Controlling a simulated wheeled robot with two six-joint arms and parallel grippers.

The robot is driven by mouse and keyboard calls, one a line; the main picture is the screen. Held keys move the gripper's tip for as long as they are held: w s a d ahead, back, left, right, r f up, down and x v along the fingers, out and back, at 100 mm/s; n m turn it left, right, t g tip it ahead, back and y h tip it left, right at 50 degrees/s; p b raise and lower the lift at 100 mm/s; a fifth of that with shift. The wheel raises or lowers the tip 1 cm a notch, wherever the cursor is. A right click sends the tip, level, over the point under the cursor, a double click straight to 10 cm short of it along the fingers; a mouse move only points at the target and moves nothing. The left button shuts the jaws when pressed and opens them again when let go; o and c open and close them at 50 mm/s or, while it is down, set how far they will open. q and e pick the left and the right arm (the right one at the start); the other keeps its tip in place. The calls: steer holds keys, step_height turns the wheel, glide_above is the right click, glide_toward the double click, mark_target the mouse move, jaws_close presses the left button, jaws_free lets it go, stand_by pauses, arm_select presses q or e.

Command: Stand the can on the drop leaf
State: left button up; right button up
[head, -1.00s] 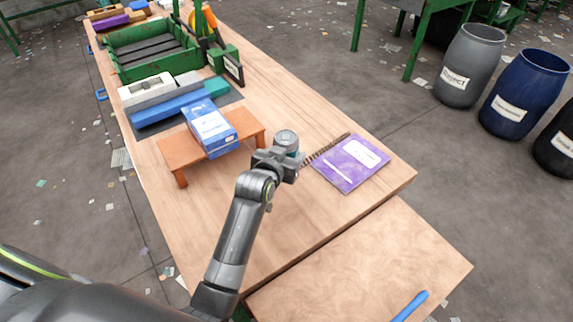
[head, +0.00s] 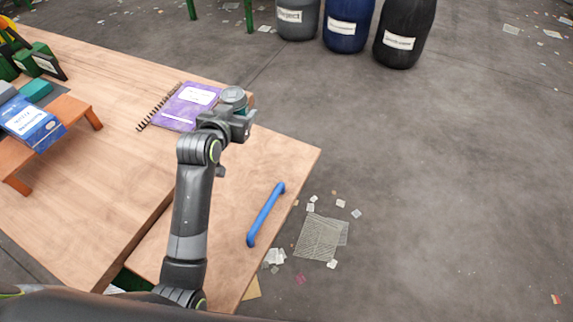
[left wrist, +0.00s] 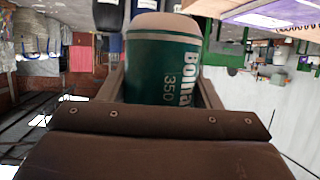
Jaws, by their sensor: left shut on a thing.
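My left gripper (head: 240,116) is shut on the can (head: 234,97), which shows its grey top in the head view. In the left wrist view the can (left wrist: 162,62) is dark green with white lettering and sits between the fingers. In the head view it overlaps the main table's corner near the far end of the drop leaf (head: 288,160); its height above the wood is hard to tell. The drop leaf is a wooden panel along the table's end. My right gripper is not in view.
A blue bar-shaped handle (head: 265,215) lies on the drop leaf. A purple spiral notebook (head: 180,115) lies on the main table (head: 110,150), left of the can. A small orange stand (head: 75,112) carries a blue box (head: 32,122). The leaf between handle and far edge is bare.

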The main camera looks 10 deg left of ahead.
arm_select(q)
steer(key=shift+d+f, duration=0.7)
steer(key=shift+d, duration=0.05)
steer(key=shift+h, duration=0.3)
steer(key=f, duration=0.4)
steer(key=shift+a+f+b, duration=0.2)
steer(key=shift+f+b, duration=0.05)
steer(key=shift+b, duration=0.15)
step_height(320, 180, down, 4)
steer(key=shift+d+r, duration=0.1)
steer(key=shift+f, duration=0.25)
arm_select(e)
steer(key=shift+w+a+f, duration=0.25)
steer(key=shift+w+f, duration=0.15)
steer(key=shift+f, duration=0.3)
arm_select(q)
steer(key=shift+f+b, duration=0.15)
steer(key=shift+b, duration=0.15)
steer(key=o, duration=0.9)
steer(key=shift+o, duration=0.2)
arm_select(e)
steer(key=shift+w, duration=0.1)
